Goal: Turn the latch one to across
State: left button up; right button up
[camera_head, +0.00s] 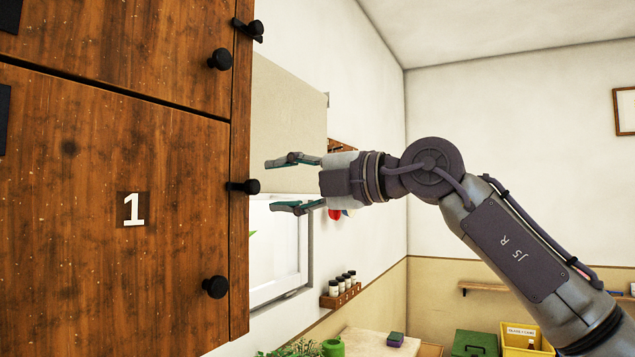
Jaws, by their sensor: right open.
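The wooden door marked 1 (110,255) fills the left side and looks closed. Latch one (245,186) is a small black piece with a round knob, at the door's right edge beside the number. It shows as a short, roughly level shape, but its exact turn is hard to judge from this angle. My right gripper (271,186) is open and empty. Its two fingers point left at the latch, one above and one below its height, with a small gap in the picture between fingertips and knob. My left gripper is out of view.
A black door knob (215,287) sits below the latch. Another knob (220,59) and another latch (249,29) sit above on the upper door. A window (280,250) and a small spice rack (341,295) are behind my gripper. Space right of the cabinet looks open.

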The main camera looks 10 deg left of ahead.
jog(key=v, duration=0.7)
jog(key=shift+d, duration=0.25)
